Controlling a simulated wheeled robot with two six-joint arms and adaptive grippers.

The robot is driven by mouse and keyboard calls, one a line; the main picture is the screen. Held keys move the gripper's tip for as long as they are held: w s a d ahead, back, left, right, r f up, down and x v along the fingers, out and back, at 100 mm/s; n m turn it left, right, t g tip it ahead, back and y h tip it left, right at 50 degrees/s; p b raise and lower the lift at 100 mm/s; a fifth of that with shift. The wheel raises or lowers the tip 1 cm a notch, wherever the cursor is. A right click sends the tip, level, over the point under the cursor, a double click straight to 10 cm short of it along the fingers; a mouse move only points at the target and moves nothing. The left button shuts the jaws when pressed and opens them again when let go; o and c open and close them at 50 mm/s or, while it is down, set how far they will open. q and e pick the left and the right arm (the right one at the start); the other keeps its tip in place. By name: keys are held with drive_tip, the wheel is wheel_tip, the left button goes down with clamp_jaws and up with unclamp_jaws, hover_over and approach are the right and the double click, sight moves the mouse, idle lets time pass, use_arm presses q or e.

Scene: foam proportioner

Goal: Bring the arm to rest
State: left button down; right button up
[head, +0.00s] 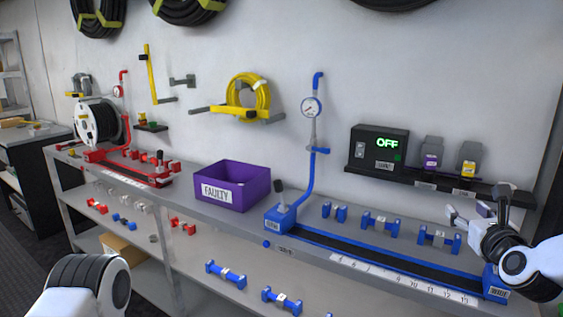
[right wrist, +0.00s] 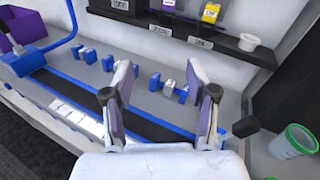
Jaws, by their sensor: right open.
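My right gripper (head: 474,207) is at the right side of the head view, above the right end of the long blue bench rig (head: 370,257). In the right wrist view its two fingers (right wrist: 160,75) are spread apart with nothing between them. Blue fittings (right wrist: 165,86) on the bench show behind the fingertips, apart from them. Part of my left arm (head: 88,287) shows at the lower left of the head view. My left gripper is out of the picture.
A purple bin (head: 232,186) marked FAULTY stands mid-bench. A red rig (head: 125,170) is at the left. A green-rimmed cup (right wrist: 294,141) stands at the right in the wrist view.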

drive_tip(key=s+a+f+n+g+y+p, duration=0.1)
drive_tip(key=s+a+f+n+g, duration=0.25)
drive_tip(key=f+n, duration=0.45)
drive_tip(key=s+a+f+n+g+y, duration=0.1)
drive_tip(key=s+a+f+n+g, duration=0.2)
drive_tip(key=f, duration=0.8)
drive_tip(key=s+a+f+n+g+y+p, duration=0.1)
drive_tip(key=s+a+f+n+g, duration=0.2)
drive_tip(key=f+n, duration=0.55)
use_arm(q)
drive_tip(key=r, duration=0.1)
drive_tip(key=r+p, duration=0.1)
drive_tip(key=r, duration=0.1)
drive_tip(key=shift+w+d+r, duration=0.1)
drive_tip(key=shift+w, duration=0.25)
use_arm(e)
drive_tip(key=s+a+f+n+g, duration=0.3)
drive_tip(key=s+f+n, duration=0.5)
drive_tip(key=s, duration=0.5)
drive_tip(key=s+a+f+n+g, duration=0.3)
drive_tip(key=s+f+n, duration=0.5)
drive_tip(key=s, duration=0.5)
drive_tip(key=shift+a+f+g, duration=0.15)
drive_tip(key=shift+a+g, duration=0.15)
drive_tip(key=shift+g, duration=0.55)
